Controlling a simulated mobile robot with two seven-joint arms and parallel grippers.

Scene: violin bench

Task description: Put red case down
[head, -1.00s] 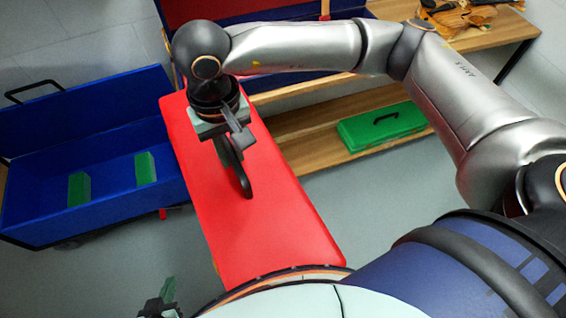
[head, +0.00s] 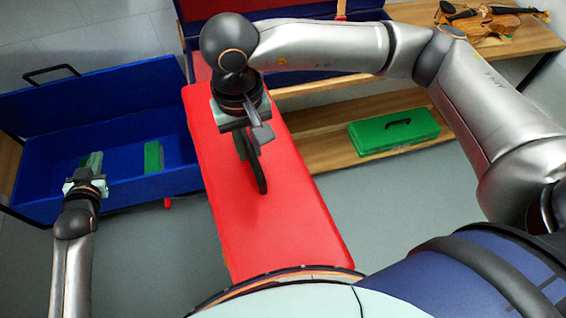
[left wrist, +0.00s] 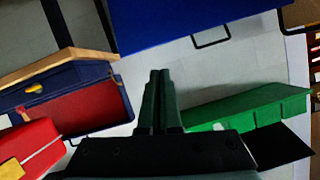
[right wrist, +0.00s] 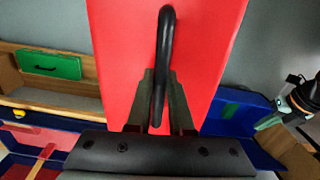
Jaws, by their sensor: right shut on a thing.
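The red case (head: 285,215) is a long box in the middle of the head view, and it fills the upper middle of the right wrist view (right wrist: 115,50). My right gripper (head: 250,150) is shut on its black handle (right wrist: 165,50). I cannot tell whether the case hangs or rests on something; its near end is hidden behind my body. My left gripper (head: 90,165) is over the open blue box at the left, away from the red case. In the left wrist view its fingers (left wrist: 160,85) are together with nothing seen between them.
The open blue box (head: 120,200) at the left holds a green block (head: 153,157). A wooden shelf (head: 320,160) at the right bears a green case (head: 395,131), with a violin (head: 490,20) above. An open blue case with red lining (left wrist: 80,100) is behind. Grey floor is bare at right.

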